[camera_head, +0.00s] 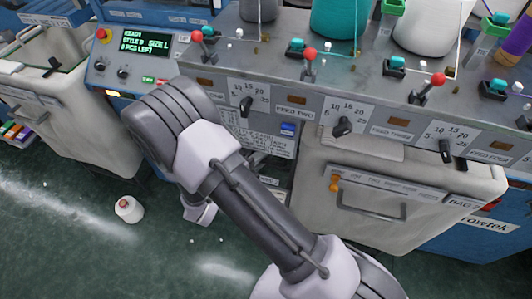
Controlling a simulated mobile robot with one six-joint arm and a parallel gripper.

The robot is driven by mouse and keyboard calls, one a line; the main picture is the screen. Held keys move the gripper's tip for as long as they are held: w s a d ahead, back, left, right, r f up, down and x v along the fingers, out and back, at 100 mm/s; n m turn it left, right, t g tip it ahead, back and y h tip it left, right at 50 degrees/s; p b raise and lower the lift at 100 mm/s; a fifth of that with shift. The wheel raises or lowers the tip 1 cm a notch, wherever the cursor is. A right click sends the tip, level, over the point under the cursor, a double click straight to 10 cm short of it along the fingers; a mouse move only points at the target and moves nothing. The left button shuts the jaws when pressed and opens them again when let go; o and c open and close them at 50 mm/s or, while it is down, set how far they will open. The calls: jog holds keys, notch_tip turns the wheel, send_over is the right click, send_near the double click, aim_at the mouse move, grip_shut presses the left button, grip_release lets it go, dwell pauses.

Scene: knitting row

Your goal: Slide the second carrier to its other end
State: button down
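The knitting machine's sloping grey front (370,85) runs across the top of the view. Small teal blocks on dark bases sit along its top; the one near the plate marked FEED TWO (292,113) is a teal block (297,44), beside a red-knobbed lever (309,54). Another teal block (397,62) sits further right. I cannot tell which part is the second carrier, or which end it is at. My arm crosses the middle of the view, below the machine top. My gripper's fingers do not show, so their opening and contents are hidden.
A lit control panel (145,43) stands at the upper left. Dials such as one black knob (341,127) line the machine front. A pale bin (374,205) with a handle juts out at right.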

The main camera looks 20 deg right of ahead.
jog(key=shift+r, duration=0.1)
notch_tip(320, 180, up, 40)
jog(key=p, duration=3.8)
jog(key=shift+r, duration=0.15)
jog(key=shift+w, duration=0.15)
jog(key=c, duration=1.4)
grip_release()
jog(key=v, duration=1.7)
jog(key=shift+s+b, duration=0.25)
jog(key=shift+b, duration=0.1)
